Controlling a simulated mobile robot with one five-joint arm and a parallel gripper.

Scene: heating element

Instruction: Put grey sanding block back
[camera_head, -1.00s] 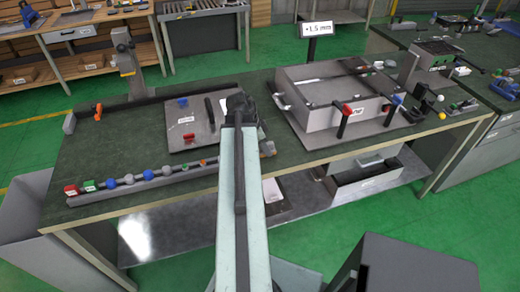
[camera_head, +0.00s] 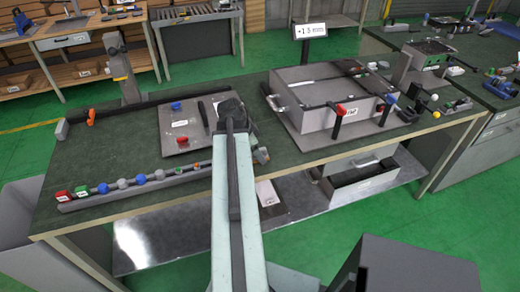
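I cannot single out the grey sanding block with certainty. A small light grey block (camera_head: 62,129) stands at the left end of the bench, near an orange item (camera_head: 91,116). My gripper (camera_head: 232,108) is a dark shape at the far end of my pale arm, over the right edge of a grey plate (camera_head: 180,120) on the bench. Its fingers are too dark and small to make out, and my arm hides part of the bench beneath. I cannot see whether it holds anything.
A rail (camera_head: 150,183) with coloured knobs runs along the bench's front left. A large open metal box (camera_head: 310,118) with red and blue-handled clamps stands to the right. A grey post (camera_head: 122,70) stands at the back left. The bench's left part (camera_head: 120,150) has free room.

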